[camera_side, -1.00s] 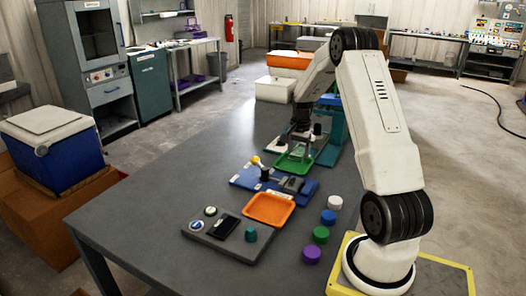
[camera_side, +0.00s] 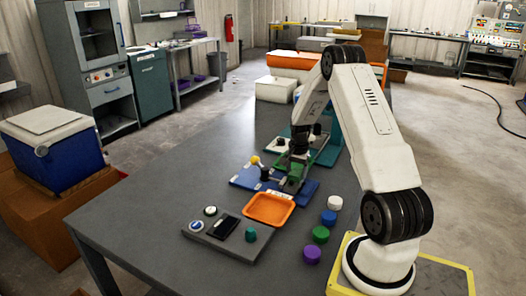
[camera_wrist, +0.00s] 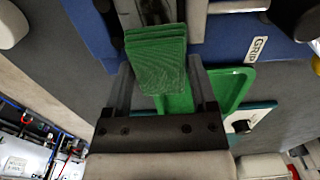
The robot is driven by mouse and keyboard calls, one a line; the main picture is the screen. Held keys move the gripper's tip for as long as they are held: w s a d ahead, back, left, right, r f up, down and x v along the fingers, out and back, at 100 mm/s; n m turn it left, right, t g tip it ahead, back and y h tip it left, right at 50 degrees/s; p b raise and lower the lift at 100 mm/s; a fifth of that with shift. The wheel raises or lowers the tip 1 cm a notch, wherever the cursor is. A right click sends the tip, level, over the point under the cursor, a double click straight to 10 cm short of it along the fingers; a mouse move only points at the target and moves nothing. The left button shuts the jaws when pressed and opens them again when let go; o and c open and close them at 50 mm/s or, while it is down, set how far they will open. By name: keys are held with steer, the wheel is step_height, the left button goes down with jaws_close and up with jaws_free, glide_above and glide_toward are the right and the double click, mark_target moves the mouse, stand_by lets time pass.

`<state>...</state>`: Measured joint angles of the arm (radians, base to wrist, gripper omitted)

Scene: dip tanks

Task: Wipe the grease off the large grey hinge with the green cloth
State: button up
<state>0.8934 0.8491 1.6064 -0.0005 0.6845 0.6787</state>
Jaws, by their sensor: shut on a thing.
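My gripper (camera_wrist: 163,88) is shut on the green cloth (camera_wrist: 158,58), a thick folded pad between the two fingers. In the side view my gripper (camera_side: 291,178) is low over the right part of a blue board (camera_side: 246,181). A grey metal piece, which looks like the large grey hinge (camera_side: 292,187), is on that board directly below the gripper and partly hidden by it. In the wrist view the cloth's far end lies over or against a grey and dark part; contact is unclear. I cannot make out any grease.
An orange tray (camera_side: 268,208) lies just in front of the blue board. A yellow-knobbed part (camera_side: 255,161) stands on the board's left. A green tray (camera_wrist: 236,84) is beside the gripper. Several coloured caps line the right, including a purple one (camera_side: 312,255). The table's left side is clear.

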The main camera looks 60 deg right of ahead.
steer(key=shift+a, duration=4)
steer(key=shift+d, duration=4.3)
steer(key=shift+a+r, duration=0.1)
steer(key=shift+r, duration=3.95)
steer(key=shift+a, duration=0.1)
